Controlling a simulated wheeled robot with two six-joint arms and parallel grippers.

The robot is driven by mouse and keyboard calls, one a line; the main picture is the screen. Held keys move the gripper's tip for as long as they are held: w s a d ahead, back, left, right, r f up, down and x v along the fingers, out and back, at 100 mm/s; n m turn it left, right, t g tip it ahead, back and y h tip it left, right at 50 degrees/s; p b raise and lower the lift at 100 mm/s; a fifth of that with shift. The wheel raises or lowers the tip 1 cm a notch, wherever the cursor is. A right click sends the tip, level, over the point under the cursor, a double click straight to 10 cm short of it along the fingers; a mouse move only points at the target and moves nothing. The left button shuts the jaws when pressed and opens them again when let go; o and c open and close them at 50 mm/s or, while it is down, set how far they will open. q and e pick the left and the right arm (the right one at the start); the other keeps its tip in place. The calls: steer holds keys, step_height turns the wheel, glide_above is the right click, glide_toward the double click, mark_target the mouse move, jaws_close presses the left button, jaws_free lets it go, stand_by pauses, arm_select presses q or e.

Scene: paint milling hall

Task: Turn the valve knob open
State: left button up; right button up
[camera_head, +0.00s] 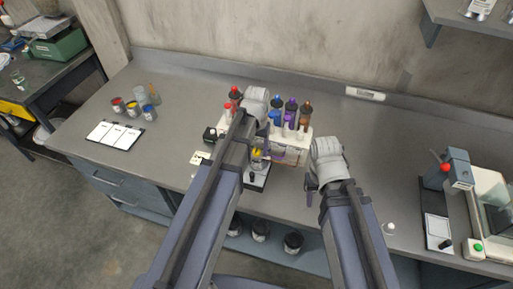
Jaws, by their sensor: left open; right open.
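A pale dispenser rack (291,155) stands in the middle of the grey bench, with several bottles in red, blue, purple and brown along its top. A small yellow part (257,153) shows low at its front; I cannot tell whether it is the valve knob. My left gripper (264,138) is open in front of the rack's left half, just above the yellow part; my arm hides much of that side. I cannot tell whether it touches anything. My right gripper (311,190) is open and empty, over the bench right of the rack.
Paint cups (133,108) and a chart sheet (114,135) lie on the left of the bench. A device with a red knob (445,168) and a glass-sided balance (493,205) stand at the right. A small white item (389,228) lies near the front edge. The bench right of the rack is mostly clear.

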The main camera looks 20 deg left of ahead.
mark_target(257, 151)
arm_select(q)
steer(key=shift+r+p, duration=3.85)
steer(key=shift+r, duration=0.1)
steer(key=shift+f, duration=0.1)
steer(key=shift+s+d+f, duration=0.2)
steer(key=s+d+f+m+y+b, duration=0.1)
steer(key=s+d+f+m+b, duration=0.2)
steer(key=s+d+f+b, duration=0.3)
steer(key=s+d+b, duration=0.1)
steer(key=s+d, duration=0.3)
steer(key=s, duration=0.4)
steer(key=shift+d+f+m, duration=0.2)
steer(key=shift+d+m, duration=0.1)
